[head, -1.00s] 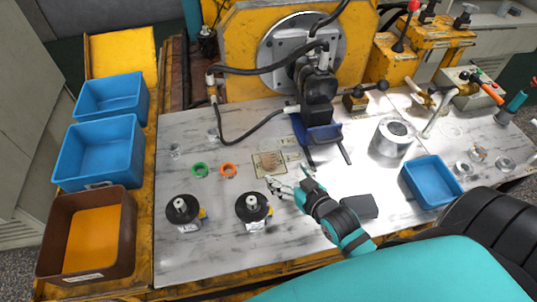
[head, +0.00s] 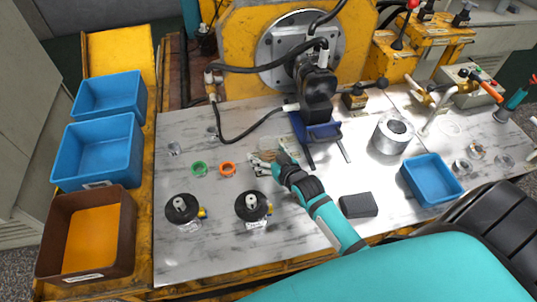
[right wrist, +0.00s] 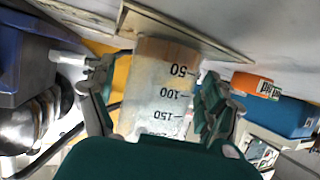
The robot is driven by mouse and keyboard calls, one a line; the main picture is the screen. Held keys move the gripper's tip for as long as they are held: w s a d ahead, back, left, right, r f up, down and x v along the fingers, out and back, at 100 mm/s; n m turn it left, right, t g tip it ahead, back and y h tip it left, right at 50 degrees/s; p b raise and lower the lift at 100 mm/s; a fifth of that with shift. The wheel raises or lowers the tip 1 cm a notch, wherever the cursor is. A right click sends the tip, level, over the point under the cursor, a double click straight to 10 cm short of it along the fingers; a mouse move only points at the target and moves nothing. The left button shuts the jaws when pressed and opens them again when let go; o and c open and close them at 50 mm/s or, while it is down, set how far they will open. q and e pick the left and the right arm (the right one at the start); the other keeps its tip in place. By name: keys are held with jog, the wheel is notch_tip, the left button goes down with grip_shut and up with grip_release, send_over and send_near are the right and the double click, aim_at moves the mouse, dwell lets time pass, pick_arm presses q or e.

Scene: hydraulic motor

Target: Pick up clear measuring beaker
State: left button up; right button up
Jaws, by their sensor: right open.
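The clear measuring beaker (right wrist: 158,95) fills the middle of the right wrist view, with black marks 50, 100 and 150 appearing upside down. In the head view the beaker (head: 277,147) is faint, on the worktable in front of the black machine arm and partly behind my gripper. My right gripper (head: 259,163) is open there. In the right wrist view its fingers (right wrist: 155,92) stand on both sides of the beaker, with no clear closing on it. A flat plate (right wrist: 185,30) shows at the beaker's base. My left gripper is not in view.
An orange ring (head: 228,169) and a green ring (head: 199,169) lie left of my gripper. Two black-topped parts (head: 253,207) stand nearer the front. A blue bracket (head: 318,132) is close behind on the right. A dark block (head: 358,205) lies by my arm.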

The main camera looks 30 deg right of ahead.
jog(key=c, duration=1.3)
jog(key=shift+r, duration=0.15)
